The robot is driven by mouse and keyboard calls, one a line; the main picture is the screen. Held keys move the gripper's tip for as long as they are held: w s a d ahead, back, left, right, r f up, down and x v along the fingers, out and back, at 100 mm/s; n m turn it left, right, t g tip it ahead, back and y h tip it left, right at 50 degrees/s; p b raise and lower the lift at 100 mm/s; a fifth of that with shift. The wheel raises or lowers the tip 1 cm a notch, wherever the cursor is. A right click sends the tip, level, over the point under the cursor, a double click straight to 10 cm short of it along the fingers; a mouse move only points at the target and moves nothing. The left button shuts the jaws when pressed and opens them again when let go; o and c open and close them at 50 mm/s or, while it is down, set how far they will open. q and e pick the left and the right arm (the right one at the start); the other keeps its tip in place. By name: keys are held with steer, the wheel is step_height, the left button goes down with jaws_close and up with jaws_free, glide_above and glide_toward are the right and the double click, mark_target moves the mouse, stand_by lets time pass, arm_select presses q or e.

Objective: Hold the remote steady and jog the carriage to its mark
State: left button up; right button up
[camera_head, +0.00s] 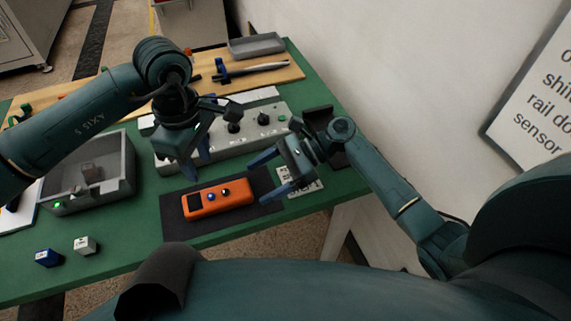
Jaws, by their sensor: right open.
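The orange remote (232,195) lies on a dark mat (180,230) near the table's front edge. It has a dark screen and two knobs or buttons, one blue and one black. My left gripper (196,174) points down just above and behind the remote, apart from it; its finger gap is unclear. My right gripper (269,177) is open and empty to the right of the remote, its fingers pointing left.
A grey control panel (220,145) with knobs stands behind the remote. A wooden board (270,78) with tools and a grey tray (256,46) lie at the back. Green table (130,262) is bare in front.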

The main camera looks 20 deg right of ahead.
mark_target(246, 187)
steer(key=shift+x, duration=2.55)
steer(key=shift+c, duration=0.5)
steer(key=c, duration=1.1)
steer(key=shift+c, duration=0.2)
arm_select(q)
jaws_close()
